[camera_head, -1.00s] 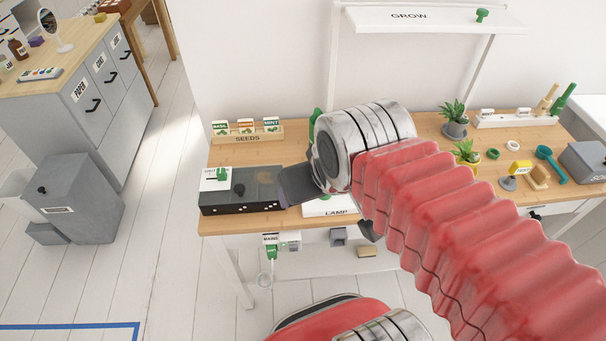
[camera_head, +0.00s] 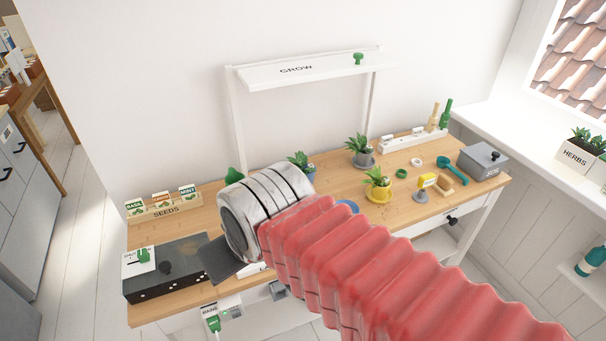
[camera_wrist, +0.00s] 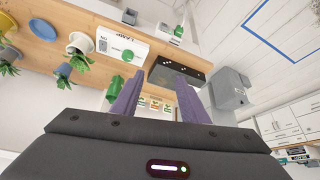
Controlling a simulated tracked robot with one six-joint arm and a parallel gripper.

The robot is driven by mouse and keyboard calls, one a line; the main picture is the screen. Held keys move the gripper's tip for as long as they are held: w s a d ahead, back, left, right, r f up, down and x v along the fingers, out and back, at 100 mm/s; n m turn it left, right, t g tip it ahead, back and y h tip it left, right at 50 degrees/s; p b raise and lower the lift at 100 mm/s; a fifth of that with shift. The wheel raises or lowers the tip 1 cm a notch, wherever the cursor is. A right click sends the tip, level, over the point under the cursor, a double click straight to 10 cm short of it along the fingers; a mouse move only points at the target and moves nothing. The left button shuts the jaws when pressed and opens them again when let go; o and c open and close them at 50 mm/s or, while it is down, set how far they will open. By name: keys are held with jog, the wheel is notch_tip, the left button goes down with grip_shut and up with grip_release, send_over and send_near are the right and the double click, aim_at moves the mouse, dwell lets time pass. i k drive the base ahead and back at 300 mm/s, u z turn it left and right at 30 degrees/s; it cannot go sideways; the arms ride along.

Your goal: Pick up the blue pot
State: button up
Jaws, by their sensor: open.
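The blue pot (camera_head: 309,172) stands upright on the wooden desk with a green succulent in it. In the head view it is just beyond my wrist, which hides part of it. In the wrist view a small blue pot (camera_wrist: 64,69) shows at the left, well to the side of my fingers. My gripper (camera_wrist: 159,78) is open, with nothing between its two purple fingers. In the head view only a dark part of it (camera_head: 222,262) shows, near the black box at the desk's left front, away from the blue pot.
A yellow pot (camera_head: 378,193) and a grey pot (camera_head: 361,159) with plants stand to the right. A blue disc (camera_head: 347,206) lies nearer the front. The seed rack (camera_head: 165,209) and black box (camera_head: 165,270) are at the left. The GROW shelf (camera_head: 305,69) spans above.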

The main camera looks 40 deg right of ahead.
aim_at(309, 169)
jog(key=k, duration=0.45)
jog(key=z, duration=0.7)
jog(key=i, duration=0.3)
jog(key=u, duration=0.1)
